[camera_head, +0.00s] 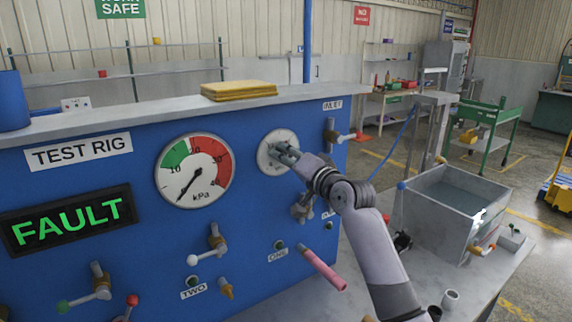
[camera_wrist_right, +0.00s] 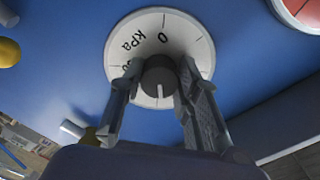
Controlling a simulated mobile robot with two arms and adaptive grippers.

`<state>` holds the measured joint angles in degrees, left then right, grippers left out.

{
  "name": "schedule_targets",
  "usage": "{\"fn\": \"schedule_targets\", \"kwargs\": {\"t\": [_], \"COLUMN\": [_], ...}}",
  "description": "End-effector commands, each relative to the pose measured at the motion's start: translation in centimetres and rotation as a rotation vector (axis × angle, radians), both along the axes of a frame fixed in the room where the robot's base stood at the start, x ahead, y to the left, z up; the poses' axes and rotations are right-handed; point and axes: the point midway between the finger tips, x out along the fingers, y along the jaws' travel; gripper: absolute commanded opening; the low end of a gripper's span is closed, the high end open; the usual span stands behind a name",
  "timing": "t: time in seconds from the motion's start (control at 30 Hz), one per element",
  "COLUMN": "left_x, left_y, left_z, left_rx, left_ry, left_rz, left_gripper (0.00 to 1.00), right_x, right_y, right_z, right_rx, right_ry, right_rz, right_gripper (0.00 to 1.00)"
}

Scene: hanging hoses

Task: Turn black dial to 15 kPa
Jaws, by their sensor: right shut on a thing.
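The black dial (camera_wrist_right: 158,77) sits at the middle of a round white scale plate (camera_wrist_right: 120,38) marked in kPa, with a 0 in sight. A pale mark on the dial's face points down in the right wrist view. My right gripper (camera_wrist_right: 161,68) is shut on the dial, one finger on each side. In the head view my right gripper (camera_head: 287,153) covers most of the dial and part of its plate (camera_head: 270,142). The pressure gauge (camera_head: 196,172) on the blue panel has its needle pointing to the lower left, below the 10 mark. My left gripper is not in view.
The blue test rig panel (camera_head: 110,170) carries a lit FAULT display (camera_head: 66,219). Valve handles stick out below and beside the dial, including the inlet valve (camera_head: 343,135). A pink-handled lever (camera_head: 323,268) lies near my right arm. A water tank (camera_head: 430,235) stands at the right.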

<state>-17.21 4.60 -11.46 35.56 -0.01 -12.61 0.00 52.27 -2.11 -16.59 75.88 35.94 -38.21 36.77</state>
Motion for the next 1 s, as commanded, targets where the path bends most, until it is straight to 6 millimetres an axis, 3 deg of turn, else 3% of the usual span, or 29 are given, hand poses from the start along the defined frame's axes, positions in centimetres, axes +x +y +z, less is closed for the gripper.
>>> {"fn": "schedule_targets", "kwargs": {"t": [0.5,1.0], "left_x": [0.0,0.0], "left_y": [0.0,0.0], "left_z": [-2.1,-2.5], "left_rx": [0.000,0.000], "left_ry": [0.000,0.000], "left_rz": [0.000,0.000], "left_gripper": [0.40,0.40], "right_x": [0.1,0.1], "right_y": [-0.1,-0.1], "right_z": [-0.4,-0.4], "right_rx": [-0.361,-0.488], "right_ry": [-0.234,-0.319], "right_rz": [0.001,0.002], "right_gripper": [0.02,0.02]}}
